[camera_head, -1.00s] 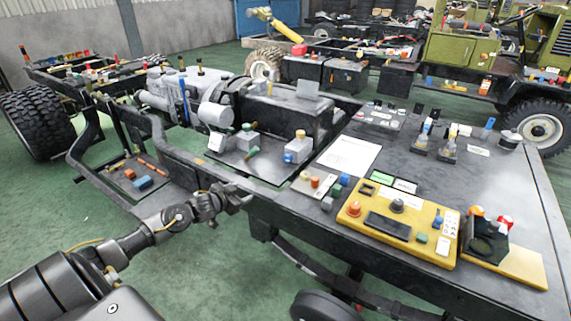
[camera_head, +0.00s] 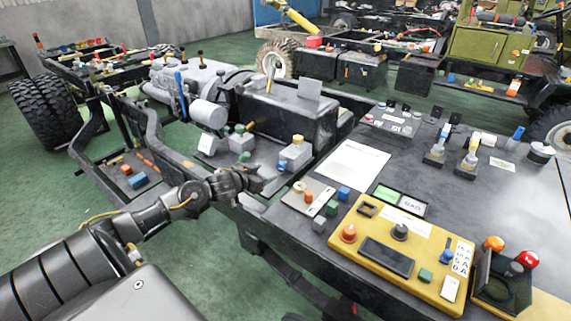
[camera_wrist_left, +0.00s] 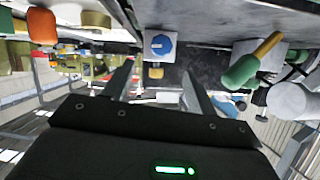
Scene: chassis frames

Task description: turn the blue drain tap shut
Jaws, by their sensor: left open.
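The blue drain tap (camera_head: 283,166) is a small blue knob low on the front of a grey block (camera_head: 297,153) with a yellow cap. In the left wrist view the blue tap (camera_wrist_left: 160,45) shows face-on, on a pale square plate. My left gripper (camera_head: 256,180) is open and empty, just in front of and to the left of the tap in the head view. In the left wrist view its two fingers (camera_wrist_left: 158,72) are spread, with the tap beyond and between their tips, apparently apart from them. My right gripper is in neither view.
A green knob with a yellow handle (camera_wrist_left: 245,65) is beside the tap in the left wrist view. A chassis rail (camera_head: 235,208) runs below my left gripper. A yellow control panel (camera_head: 375,268) and a white sheet (camera_head: 347,165) lie on the bench to the right.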

